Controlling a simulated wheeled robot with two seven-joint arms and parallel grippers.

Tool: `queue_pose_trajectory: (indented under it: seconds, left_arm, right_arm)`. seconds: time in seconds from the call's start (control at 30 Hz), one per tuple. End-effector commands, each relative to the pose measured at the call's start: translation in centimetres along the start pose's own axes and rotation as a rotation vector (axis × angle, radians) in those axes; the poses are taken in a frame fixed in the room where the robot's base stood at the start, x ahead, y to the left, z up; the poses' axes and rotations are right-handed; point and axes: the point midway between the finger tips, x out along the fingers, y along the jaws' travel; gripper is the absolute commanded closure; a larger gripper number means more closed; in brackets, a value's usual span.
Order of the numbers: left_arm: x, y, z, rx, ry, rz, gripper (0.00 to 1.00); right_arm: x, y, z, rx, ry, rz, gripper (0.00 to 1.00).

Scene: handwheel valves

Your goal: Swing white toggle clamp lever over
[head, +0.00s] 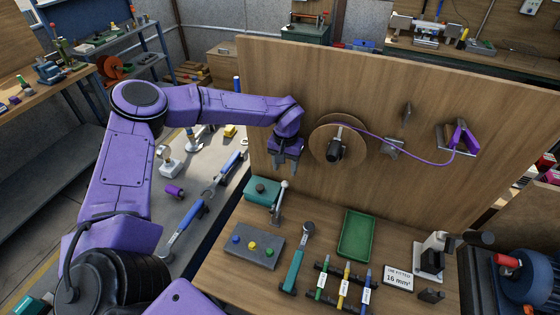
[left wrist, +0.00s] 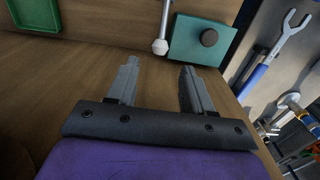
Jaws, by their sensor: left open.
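The toggle clamp lever (head: 280,200) is a pale metal rod with a white rounded tip. In the head view it stands nearly upright on the bench, in front of a teal block. It also shows at the top of the left wrist view (left wrist: 162,30), its white tip pointing toward the gripper. My left gripper (head: 287,163) hangs fingers down in front of the wooden panel, above and behind the lever. In the left wrist view the left gripper (left wrist: 158,82) has its two grey fingers apart with nothing between them. The lever lies beyond the fingertips, apart from them. My right gripper is not shown.
A teal block (head: 262,190) with a black knob stands beside the lever. A round wooden disc (head: 325,128) with a black handle is on the upright panel (head: 420,85).

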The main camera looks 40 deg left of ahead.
Motion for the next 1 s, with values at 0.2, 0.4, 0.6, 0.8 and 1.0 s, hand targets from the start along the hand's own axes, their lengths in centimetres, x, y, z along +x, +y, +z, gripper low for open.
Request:
queue_pose_trajectory:
  seconds: [0.2, 0.4, 0.6, 0.8, 1.0]
  left_arm:
    - [3.3, 0.1, -0.2, 0.000, -0.003, -0.001, 0.49]
    - [5.9, 0.1, -0.2, 0.000, -0.002, -0.001, 0.49]
    - [8.3, 0.1, -0.2, 0.000, -0.002, -0.001, 0.49]
    - [7.8, 0.1, -0.3, 0.000, -0.002, -0.002, 0.49]
    - [7.9, 0.1, -0.3, 0.000, -0.002, -0.001, 0.52]
  right_arm:
    - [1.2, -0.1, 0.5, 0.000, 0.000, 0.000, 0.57]
    - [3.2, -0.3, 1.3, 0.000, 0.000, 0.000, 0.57]
    - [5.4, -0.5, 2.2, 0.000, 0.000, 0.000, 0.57]
    - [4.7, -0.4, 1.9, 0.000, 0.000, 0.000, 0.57]
    - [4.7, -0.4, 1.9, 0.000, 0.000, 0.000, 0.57]
